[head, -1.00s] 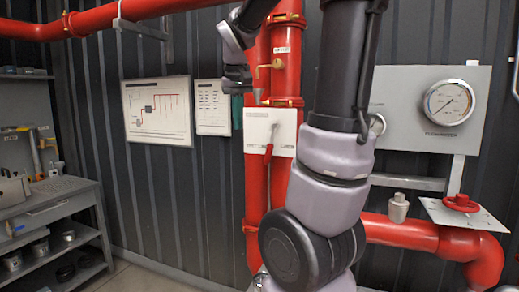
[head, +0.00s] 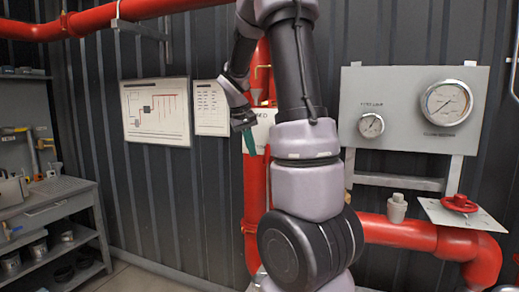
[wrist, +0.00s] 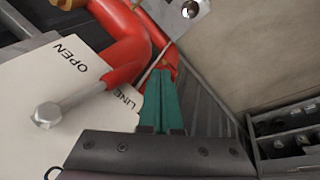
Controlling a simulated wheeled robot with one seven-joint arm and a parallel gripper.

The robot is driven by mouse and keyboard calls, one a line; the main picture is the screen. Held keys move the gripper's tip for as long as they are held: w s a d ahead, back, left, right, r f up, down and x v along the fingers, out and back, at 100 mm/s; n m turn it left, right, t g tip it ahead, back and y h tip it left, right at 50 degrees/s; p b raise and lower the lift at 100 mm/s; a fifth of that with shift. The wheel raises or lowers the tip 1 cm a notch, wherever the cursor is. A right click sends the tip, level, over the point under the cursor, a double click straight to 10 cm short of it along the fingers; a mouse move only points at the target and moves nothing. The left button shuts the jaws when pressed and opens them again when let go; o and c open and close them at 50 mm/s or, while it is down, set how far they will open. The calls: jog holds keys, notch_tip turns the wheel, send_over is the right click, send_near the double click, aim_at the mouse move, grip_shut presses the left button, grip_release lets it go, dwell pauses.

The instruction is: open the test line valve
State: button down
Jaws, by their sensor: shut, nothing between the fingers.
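The test line valve's white plate (wrist: 75,80) fills the left of the wrist view, with the words OPEN and LINE readable. A grey lever (wrist: 75,103) runs from a hex bolt head on the plate up and right towards a red curved part (wrist: 128,50); I cannot tell whether that is its grip. My gripper (wrist: 160,75) has its teal fingers together and empty, just right of the plate. In the head view my gripper (head: 250,143) is in front of the plate (head: 263,130), which my arm mostly hides. The lever is hidden there.
Red pipes (head: 255,210) run up the wall and along the right. A gauge panel (head: 408,125) stands to the right, with a red handwheel (head: 459,203) below it. A workbench (head: 50,205) is at the left. Wall boards (head: 157,110) hang behind.

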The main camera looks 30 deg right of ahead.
aim_at(266, 151)
jog(key=d, duration=0.3)
jog(key=shift+w+d, duration=0.1)
jog(key=shift+d, duration=0.1)
jog(key=shift+s+d+f+g+h, duration=0.5)
jog(key=shift+s+d+g, duration=0.15)
jog(key=shift+s, duration=0.2)
jog(key=shift+r, duration=0.1)
